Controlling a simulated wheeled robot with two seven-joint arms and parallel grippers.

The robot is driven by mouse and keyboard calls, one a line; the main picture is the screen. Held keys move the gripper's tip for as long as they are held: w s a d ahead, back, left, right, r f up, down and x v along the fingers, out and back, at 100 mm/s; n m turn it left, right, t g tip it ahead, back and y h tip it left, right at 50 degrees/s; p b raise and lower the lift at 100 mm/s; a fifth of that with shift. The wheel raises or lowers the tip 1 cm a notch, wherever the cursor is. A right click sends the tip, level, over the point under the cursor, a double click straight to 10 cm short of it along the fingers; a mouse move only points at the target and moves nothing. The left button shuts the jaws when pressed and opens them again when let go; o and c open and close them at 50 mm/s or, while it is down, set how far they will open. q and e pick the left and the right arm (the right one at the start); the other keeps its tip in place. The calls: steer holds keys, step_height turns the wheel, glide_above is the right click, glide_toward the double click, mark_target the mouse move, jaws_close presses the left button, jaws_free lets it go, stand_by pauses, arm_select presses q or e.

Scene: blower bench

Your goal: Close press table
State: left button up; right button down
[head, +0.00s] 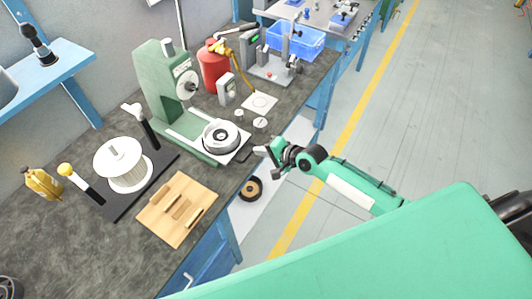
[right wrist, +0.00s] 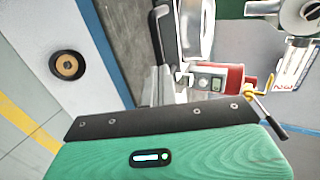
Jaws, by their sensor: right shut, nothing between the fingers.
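The green press (head: 162,88) stands on the dark bench, with its round dial facing right. Its press table (head: 187,134) extends from the base toward the bench's front edge, with a round silver fixture (head: 221,137) with a dark ring on its front end. My right gripper (head: 258,153) is shut and empty, just right of the table's front end; I cannot tell whether it touches. My left gripper is not in view.
A wooden tray (head: 158,222), a white spool (head: 123,166) and a yellow-knobbed lever (head: 70,173) stand left of the press. A red canister (head: 213,68) and a blue crate (head: 296,42) stand behind. A brown-centred ring (head: 251,189) lies on a white surface below the bench edge. The floor at right is clear.

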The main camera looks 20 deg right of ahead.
mark_target(231, 135)
steer(key=w+a, duration=0.2)
steer(key=w, duration=0.1)
steer(key=w+a, duration=0.3)
steer(key=w, duration=0.1)
steer(key=w+a+b, duration=0.1)
steer(key=w+a, duration=0.2)
steer(key=shift+w, duration=0.15)
steer(key=shift+r, duration=0.15)
